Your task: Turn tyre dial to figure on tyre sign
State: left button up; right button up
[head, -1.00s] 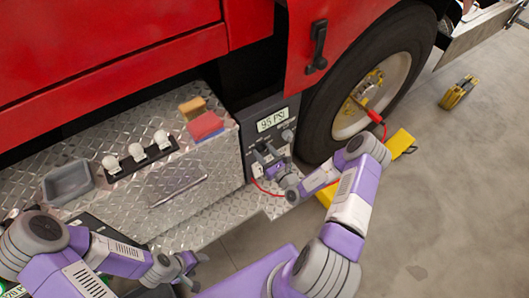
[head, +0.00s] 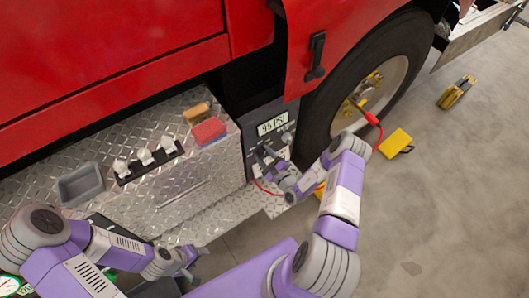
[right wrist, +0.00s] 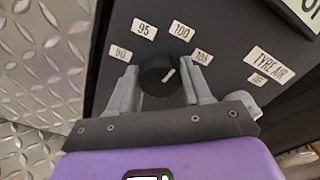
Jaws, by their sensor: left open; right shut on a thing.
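The tyre sign (head: 272,124) on the dark panel reads 95 PSI in the head view; only its corner shows in the right wrist view. The tyre dial (right wrist: 156,76) is a round black knob with a white pointer mark. Labels 90, 95, 100 and 105 fan around it. The mark slants up and right, toward the 100 and 105 side; I cannot tell the exact figure. My right gripper (right wrist: 160,88) is shut on the dial, one finger on each side; it also shows in the head view (head: 268,156). My left gripper (head: 194,260) is open and empty, low in front of the step.
The diamond-plate step (head: 200,180) carries a grey tray (head: 80,185), white knobs (head: 146,157), a red block (head: 208,131) and a tan block (head: 196,112). A yellow chock (head: 396,142) lies on open floor.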

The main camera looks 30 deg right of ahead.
jog(key=shift+n+p, duration=0.35)
jog(key=shift+n, duration=0.45)
jog(key=o, duration=1.1)
jog(key=shift+c, duration=0.2)
jog(key=shift+s, duration=0.1)
jog(key=s+p, duration=0.1)
jog(key=s, duration=0.6)
jog(key=shift+s+d, duration=0.2)
jog(key=shift+d, duration=0.1)
